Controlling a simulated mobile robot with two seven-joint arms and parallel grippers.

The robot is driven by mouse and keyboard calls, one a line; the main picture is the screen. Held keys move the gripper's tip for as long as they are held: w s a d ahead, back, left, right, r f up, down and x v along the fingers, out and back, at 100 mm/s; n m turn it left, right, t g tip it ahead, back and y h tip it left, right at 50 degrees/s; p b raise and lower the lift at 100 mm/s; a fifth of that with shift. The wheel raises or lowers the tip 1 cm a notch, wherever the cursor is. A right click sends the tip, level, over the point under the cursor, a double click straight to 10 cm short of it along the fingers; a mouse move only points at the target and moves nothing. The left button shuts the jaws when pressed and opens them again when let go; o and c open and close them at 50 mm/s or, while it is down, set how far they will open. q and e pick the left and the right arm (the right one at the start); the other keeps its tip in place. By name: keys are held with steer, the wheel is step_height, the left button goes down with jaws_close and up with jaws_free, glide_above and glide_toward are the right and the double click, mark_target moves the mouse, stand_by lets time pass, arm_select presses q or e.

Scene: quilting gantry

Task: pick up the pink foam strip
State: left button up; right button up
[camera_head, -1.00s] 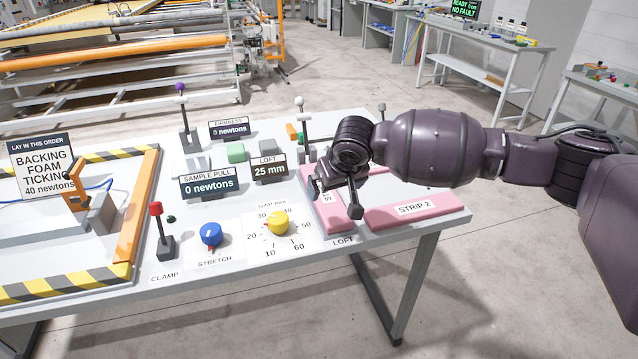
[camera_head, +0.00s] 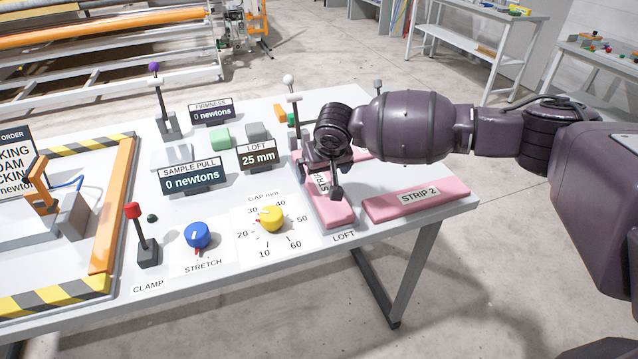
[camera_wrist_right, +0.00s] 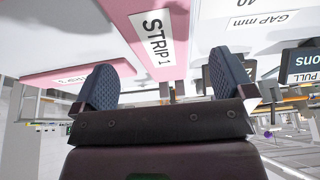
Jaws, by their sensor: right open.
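A pink foam strip labelled STRIP 1 (camera_head: 335,216) lies on the grey table near its right end, partly hidden by my right gripper. A second pink strip labelled STRIP 2 (camera_head: 378,210) lies to its right. My right gripper (camera_head: 325,182) is over STRIP 1, with its jaws apart. In the right wrist view, the two blue padded fingers of the gripper (camera_wrist_right: 164,80) are spread wide, and STRIP 1 (camera_wrist_right: 125,12) shows ahead between them. Nothing is held. Another pink strip (camera_wrist_right: 110,70) shows behind the left finger. My left gripper is not in view.
Left of the strips are a yellow gap knob (camera_head: 271,218), a blue stretch knob (camera_head: 197,235) and a red-topped clamp lever (camera_head: 146,240). A LOFT display (camera_head: 258,156) and a white-knobbed lever (camera_head: 289,82) stand behind. The table's front edge is close to the strips.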

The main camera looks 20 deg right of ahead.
mark_target(320, 179)
steer(key=shift+w+f, duration=0.2)
steer(key=shift+f, duration=0.25)
steer(key=b+x, duration=0.1)
steer(key=x, duration=0.2)
steer(key=shift+w+d+f, duration=0.1)
steer(key=shift+w+f, duration=0.1)
steer(key=shift+w, duration=0.1)
steer(key=shift+w+f, duration=0.15)
steer(key=shift+f, duration=0.15)
steer(key=c, duration=1)
steer(key=shift+r, duration=0.7)
arm_select(q)
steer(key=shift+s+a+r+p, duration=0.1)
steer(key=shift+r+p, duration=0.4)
steer(key=shift+p, duration=0.85)
arm_select(e)
steer(key=shift+r, duration=9.4)
